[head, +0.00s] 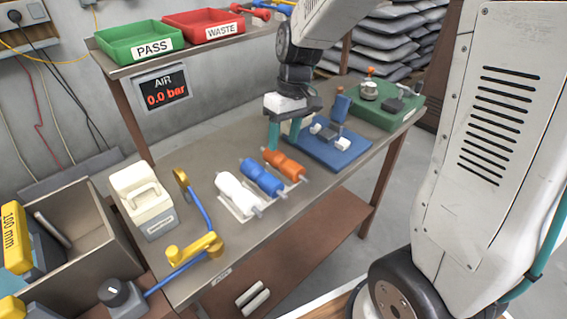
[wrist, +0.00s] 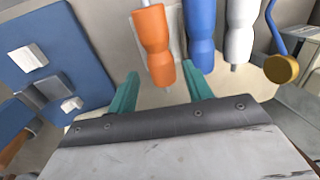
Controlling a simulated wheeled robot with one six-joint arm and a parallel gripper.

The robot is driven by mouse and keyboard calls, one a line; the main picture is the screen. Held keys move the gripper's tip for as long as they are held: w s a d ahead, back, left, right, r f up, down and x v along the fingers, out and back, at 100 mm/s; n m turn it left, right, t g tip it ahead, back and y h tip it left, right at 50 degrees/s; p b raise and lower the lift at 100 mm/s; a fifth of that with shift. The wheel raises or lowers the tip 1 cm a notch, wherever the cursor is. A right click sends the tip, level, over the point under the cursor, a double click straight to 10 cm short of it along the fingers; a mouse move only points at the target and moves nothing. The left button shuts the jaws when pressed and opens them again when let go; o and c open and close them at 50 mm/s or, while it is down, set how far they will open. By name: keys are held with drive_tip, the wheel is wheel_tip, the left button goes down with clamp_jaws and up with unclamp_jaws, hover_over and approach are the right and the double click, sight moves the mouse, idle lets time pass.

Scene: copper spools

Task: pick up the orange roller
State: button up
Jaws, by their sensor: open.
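The orange roller (head: 284,165) lies on the bench at the right end of a row of three, beside the blue roller (head: 262,178) and the white roller (head: 238,194). In the wrist view the orange roller (wrist: 153,45) reaches down toward the space between my two teal fingertips. My gripper (head: 284,136) is open and empty, just behind the roller's far end. In the wrist view my gripper (wrist: 165,80) has one finger on each side of the roller's near end. I cannot tell its height above the roller.
A blue fixture plate (head: 325,150) with small blocks lies right of my gripper, and a green base (head: 375,105) lies beyond it. A cream box (head: 142,200) and a yellow-and-blue tool (head: 195,245) are at left. Green PASS and red WASTE trays sit on the shelf behind.

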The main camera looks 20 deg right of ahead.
sight(281, 153)
drive_tip(key=f, duration=0.3)
drive_tip(key=a+f, duration=0.1)
drive_tip(key=f, duration=0.1)
drive_tip(key=shift+f, duration=0.25)
drive_tip(key=c, duration=0.9)
drive_tip(key=shift+r, duration=0.1)
